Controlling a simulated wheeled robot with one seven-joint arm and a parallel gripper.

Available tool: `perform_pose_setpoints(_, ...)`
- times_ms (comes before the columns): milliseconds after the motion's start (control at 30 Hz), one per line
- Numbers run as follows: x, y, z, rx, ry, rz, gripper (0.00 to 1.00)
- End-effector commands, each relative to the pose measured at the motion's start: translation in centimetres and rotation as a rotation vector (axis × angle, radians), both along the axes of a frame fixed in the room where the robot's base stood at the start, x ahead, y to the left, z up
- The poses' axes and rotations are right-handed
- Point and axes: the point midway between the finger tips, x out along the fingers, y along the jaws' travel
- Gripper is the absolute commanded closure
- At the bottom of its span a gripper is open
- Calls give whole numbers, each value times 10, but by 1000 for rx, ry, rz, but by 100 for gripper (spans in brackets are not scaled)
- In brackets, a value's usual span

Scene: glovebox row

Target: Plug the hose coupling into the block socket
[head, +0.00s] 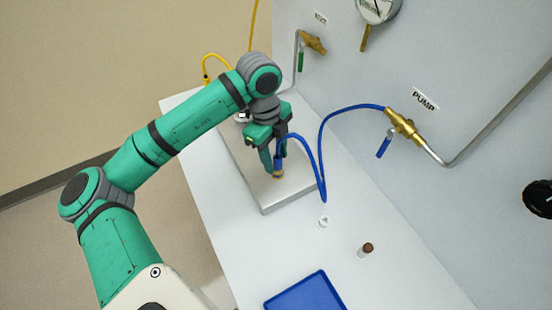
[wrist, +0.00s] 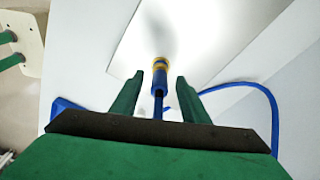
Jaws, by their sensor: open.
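The hose coupling is a blue sleeve with a brass end (wrist: 159,78), and it stands between my fingers in the wrist view. In the head view the coupling (head: 278,168) shows just below my gripper, over the front part of a grey metal block (head: 285,191). Its blue hose (head: 321,150) loops up to the pump valve. My gripper (head: 272,165) points down and is open, and the wrist view (wrist: 157,88) shows a gap on both sides of the coupling. The brass end meets the block's top at the socket's place; I cannot tell how deep it sits. The socket itself is hidden.
A brass pump valve (head: 404,127) with a blue lever is on the wall at right. A blue tray (head: 306,292), a brown-capped vial (head: 366,250) and a small white piece (head: 323,221) are on the white bench (head: 400,275). A yellow hose (head: 212,58) hangs behind my arm.

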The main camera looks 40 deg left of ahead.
Motion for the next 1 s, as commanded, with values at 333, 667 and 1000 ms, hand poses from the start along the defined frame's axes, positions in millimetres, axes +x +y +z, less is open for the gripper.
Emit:
perform_pose_setpoints(333, 0, 10, 64, 0, -3, 0, 59)
perform_pose_setpoints(667, -1, 14, 89, -1, -1, -1, 59)
perform_pose_setpoints(1000, -1, 14, 89, -1, 0, -1, 59)
